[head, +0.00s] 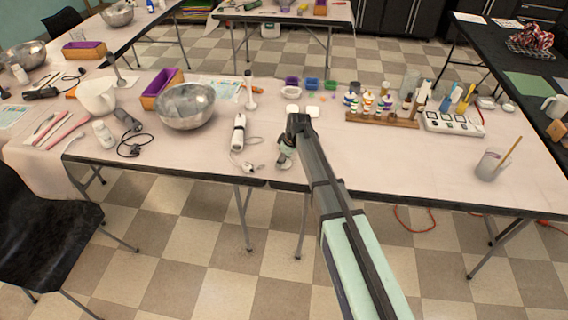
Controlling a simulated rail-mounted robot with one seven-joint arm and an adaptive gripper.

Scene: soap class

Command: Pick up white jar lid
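My arm reaches up from the bottom right over the near edge of the long table (400,180). My gripper (285,160) hangs pointing down at that edge. It is small and partly covered by my arm, so I cannot tell its opening or whether it holds anything. Two small, flat white pieces (292,108) (312,111) lie just beyond the gripper. Either could be the white jar lid, but they are too small to tell.
Left of my gripper are a white hand blender (238,132) with a cord and a metal bowl (186,106). A wooden rack of small bottles (382,120) stands to the right. A cup (490,165) with a stick is farther right. The table between is clear.

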